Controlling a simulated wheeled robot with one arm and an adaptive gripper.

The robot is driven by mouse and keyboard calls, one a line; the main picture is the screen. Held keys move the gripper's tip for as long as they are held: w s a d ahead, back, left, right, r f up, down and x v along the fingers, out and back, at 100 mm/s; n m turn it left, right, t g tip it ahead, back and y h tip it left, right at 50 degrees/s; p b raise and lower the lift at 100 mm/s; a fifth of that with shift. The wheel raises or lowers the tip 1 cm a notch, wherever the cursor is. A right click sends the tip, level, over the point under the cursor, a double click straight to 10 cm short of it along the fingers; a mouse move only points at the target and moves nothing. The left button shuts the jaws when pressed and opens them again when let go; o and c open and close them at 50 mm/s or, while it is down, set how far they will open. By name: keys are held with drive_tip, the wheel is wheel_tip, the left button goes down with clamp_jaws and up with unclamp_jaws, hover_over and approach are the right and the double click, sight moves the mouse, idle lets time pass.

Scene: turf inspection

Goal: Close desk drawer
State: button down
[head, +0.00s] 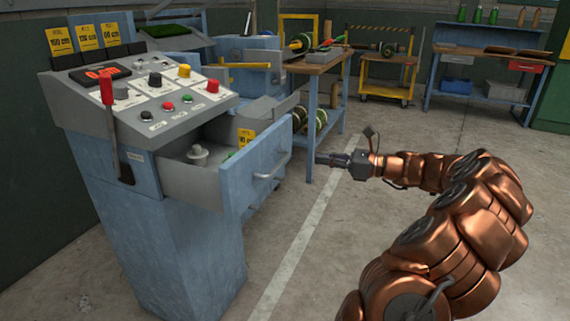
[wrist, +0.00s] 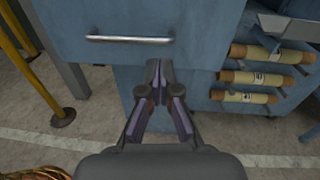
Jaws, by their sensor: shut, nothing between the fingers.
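The blue desk (head: 165,235) stands at the left in the head view, with a sloping control panel on top. Its drawer (head: 258,168) is pulled out to the right, showing a grey inside with a small pale knobbed object (head: 198,153). The drawer has a silver handle (head: 270,172), and a blue drawer front with a handle (wrist: 130,39) fills the top of the wrist view. My gripper (head: 320,158) is shut and empty, right of the drawer front and pointing at it, with a visible gap. In the wrist view, my fingertips (wrist: 158,66) appear below and right of the handle.
A workbench (head: 318,65) stands behind the drawer, and a yellow cart (head: 388,75) is farther back. Several yellow rolls (wrist: 262,78) lie in a rack right of the drawer in the wrist view. A yellow post (wrist: 35,60) is at the left. The floor right of the desk is clear.

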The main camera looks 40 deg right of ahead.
sight(281, 149)
drive_tip(key=d+f+m+t+h, duration=0.1)
drive_tip(key=d+f, duration=0.1)
drive_tip(key=d, duration=0.2)
drive_tip(key=shift+m, duration=0.3)
drive_tip(key=b+x, duration=0.1)
drive_tip(key=x, duration=0.3)
drive_tip(key=b+x, duration=0.2)
drive_tip(key=x, duration=0.3)
drive_tip(key=b+x, duration=0.1)
drive_tip(key=x, duration=0.3)
drive_tip(key=shift+w+a+r+b, duration=0.1)
drive_tip(key=shift+r+b, duration=0.15)
drive_tip(key=shift+b, duration=0.1)
drive_tip(key=shift+w, duration=0.1)
